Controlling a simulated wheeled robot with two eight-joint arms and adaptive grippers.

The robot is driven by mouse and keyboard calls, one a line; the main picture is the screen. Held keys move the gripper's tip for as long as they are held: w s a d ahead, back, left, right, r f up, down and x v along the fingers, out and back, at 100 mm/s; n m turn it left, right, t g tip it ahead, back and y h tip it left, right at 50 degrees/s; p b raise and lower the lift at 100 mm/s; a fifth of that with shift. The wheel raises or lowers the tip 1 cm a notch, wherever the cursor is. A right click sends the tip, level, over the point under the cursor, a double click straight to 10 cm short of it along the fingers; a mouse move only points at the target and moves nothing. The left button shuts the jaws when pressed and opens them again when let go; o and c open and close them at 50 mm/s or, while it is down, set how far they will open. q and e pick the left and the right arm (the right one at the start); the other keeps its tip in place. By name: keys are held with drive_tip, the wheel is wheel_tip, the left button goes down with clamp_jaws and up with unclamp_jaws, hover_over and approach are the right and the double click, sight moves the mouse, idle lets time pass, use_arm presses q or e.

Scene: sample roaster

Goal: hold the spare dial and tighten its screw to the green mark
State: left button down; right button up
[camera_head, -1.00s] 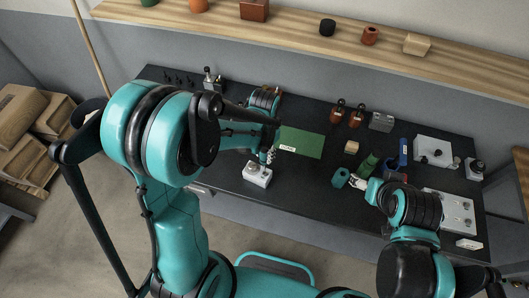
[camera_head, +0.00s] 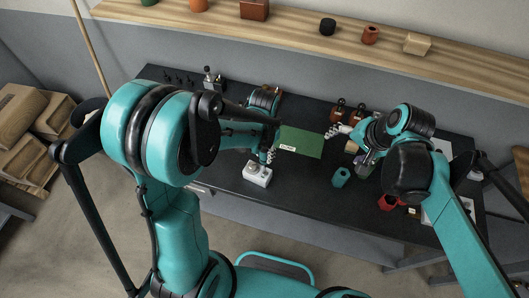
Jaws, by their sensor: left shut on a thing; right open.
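A small white block with a round knob on top (camera_head: 257,176), which looks like the spare dial, sits near the front edge of the black table. My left gripper (camera_head: 267,157) is shut at its upper back edge and seems to hold it. The fingertips are small and partly hidden by the arm. The screw and a green mark on it are too small to make out.
The green mat (camera_head: 308,145) with a white label lies behind the dial. A teal cup (camera_head: 340,177) stands front right of it. Red-brown bottles (camera_head: 338,108) stand at the back. A red object (camera_head: 388,202) is at the front right. My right arm hides much of the table's right side.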

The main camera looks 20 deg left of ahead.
drive_tip(key=w+a+f+m+g+y, duration=0.4)
drive_tip(key=w+a+f+g, duration=0.1)
drive_tip(key=w+a+f, duration=0.6)
drive_tip(key=m+g+y, duration=0.3)
drive_tip(key=g, duration=0.3)
approach(260, 172)
drive_tip(key=shift+w+a+f, duration=0.1)
drive_tip(key=shift+w+f, duration=0.2)
drive_tip(key=shift+f, duration=0.2)
drive_tip(key=shift+w+f, duration=0.3)
drive_tip(key=shift+f, duration=0.2)
drive_tip(key=shift+s+a+f, duration=0.25)
drive_tip(key=shift+s+f, duration=0.05)
drive_tip(key=shift+f, duration=0.1)
drive_tip(key=shift+x, duration=4.75)
drive_tip(key=shift+w, duration=0.1)
clamp_jaws()
drive_tip(key=shift+c, duration=1.5)
unclamp_jaws()
